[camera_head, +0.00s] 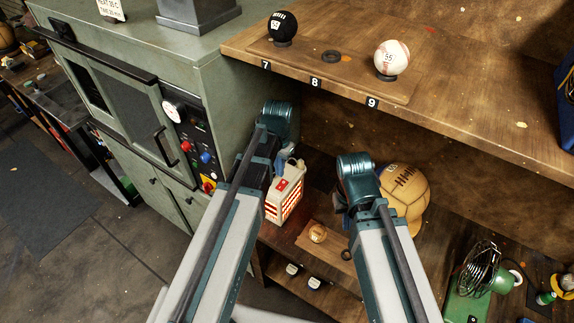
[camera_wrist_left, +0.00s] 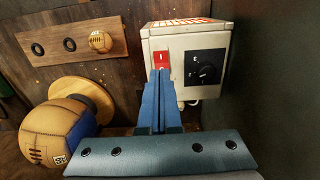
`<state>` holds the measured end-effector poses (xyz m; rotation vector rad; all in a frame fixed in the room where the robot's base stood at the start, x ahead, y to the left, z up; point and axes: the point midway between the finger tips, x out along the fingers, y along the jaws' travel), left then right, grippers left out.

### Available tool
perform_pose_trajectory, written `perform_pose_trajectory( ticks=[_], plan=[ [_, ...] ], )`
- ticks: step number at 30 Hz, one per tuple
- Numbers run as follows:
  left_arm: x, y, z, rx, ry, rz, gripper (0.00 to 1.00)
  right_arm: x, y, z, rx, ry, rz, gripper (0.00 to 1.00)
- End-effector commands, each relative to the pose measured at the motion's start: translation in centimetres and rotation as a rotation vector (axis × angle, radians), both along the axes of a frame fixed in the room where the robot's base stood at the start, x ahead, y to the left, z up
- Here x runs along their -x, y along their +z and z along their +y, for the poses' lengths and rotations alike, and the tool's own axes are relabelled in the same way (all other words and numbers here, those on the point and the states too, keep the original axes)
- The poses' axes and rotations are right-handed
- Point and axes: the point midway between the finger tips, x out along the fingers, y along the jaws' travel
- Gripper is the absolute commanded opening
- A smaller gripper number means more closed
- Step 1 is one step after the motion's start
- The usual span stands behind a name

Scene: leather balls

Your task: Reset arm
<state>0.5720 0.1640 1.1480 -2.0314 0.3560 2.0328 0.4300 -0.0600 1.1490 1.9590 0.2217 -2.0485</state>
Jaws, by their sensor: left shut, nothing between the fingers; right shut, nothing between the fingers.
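My left gripper (camera_head: 284,157) is over the small white heater box (camera_head: 285,197), which has a red switch and glowing orange slots. In the left wrist view its blue fingers (camera_wrist_left: 160,76) are shut together with nothing between them. Their tips overlap the lower part of the red switch (camera_wrist_left: 161,57); I cannot tell whether they touch it. My right gripper (camera_head: 342,214) is left of the large tan leather ball (camera_head: 405,186). It is mostly hidden behind its own wrist, and its visible part shows nothing held.
A wooden shelf (camera_head: 470,120) above carries a black ball (camera_head: 283,26) and a white ball (camera_head: 391,57). A green cabinet (camera_head: 220,85) stands on the left. A small ball (camera_head: 318,233) sits on a board below.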

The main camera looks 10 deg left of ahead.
Motion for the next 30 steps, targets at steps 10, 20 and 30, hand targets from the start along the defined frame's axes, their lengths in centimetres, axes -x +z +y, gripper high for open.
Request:
perform_pose_trajectory(
  ticks=[10, 20, 30],
  plan=[
    [8.2, -9.7, -6.8, -0.056, -0.001, 0.021, 0.00, 0.0, -9.7, 0.0, 0.001, 0.006, -0.001, 0.00],
    [13.9, -14.7, -10.1, -0.104, 0.013, 0.023, 0.00, -0.1, -14.8, 0.0, 0.002, 0.010, -0.002, 0.00],
    [14.2, -14.6, -10.3, -0.108, 0.016, 0.023, 0.00, -0.1, -14.8, 0.0, 0.002, 0.011, -0.002, 0.00]
  ],
)
